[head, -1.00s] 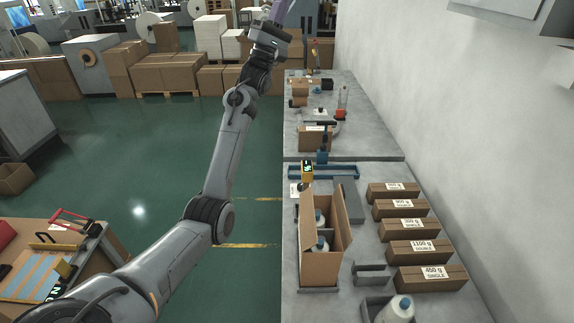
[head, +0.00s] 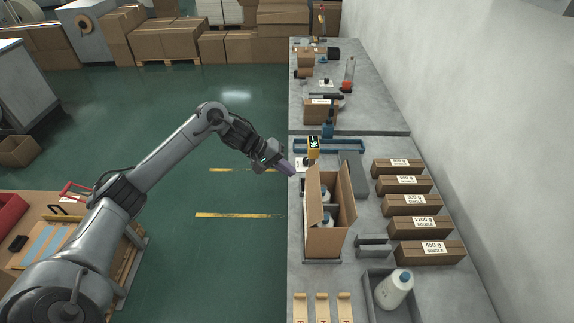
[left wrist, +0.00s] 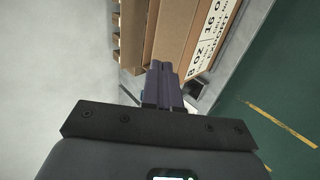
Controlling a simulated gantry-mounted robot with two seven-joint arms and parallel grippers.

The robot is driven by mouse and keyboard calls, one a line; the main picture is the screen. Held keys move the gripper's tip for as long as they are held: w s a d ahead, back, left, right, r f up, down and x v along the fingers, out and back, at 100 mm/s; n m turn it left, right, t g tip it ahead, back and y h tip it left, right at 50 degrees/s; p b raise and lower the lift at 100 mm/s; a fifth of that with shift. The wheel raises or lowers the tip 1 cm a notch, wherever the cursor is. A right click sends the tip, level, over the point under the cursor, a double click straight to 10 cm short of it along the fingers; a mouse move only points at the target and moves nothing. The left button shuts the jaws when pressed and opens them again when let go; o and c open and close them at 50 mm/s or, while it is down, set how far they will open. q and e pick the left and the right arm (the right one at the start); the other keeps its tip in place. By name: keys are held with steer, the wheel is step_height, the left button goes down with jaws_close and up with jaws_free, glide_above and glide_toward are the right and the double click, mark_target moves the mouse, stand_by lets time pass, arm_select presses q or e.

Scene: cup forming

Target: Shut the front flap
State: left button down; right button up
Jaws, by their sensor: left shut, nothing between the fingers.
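An open cardboard box (head: 325,242) stands on the grey bench, with white bottles (head: 326,217) inside. A tall flap stands up along its right side, and another flap rises at its left side. I cannot tell for sure which is the front flap. My left gripper (head: 289,168) is shut and empty, with purple fingers, just beyond the box's far left corner and above the bench edge. In the left wrist view the shut fingers (left wrist: 165,88) point at brown cardboard with printed lettering (left wrist: 207,40); whether they touch it is unclear. My right gripper is out of view.
Several labelled cartons (head: 421,227) line the bench's right side by the wall. A grey bin (head: 375,306) with a bottle stands at the near end.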

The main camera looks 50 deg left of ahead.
arm_select(q)
glide_toward(319, 190)
steer(key=x, duration=0.5)
steer(key=shift+w+f+p, duration=0.15)
steer(key=shift+w+p, duration=0.05)
steer(key=shift+p, duration=0.1)
steer(key=shift+w+d+f, duration=0.3)
steer(key=shift+w+f, duration=0.05)
steer(key=shift+f, duration=0.2)
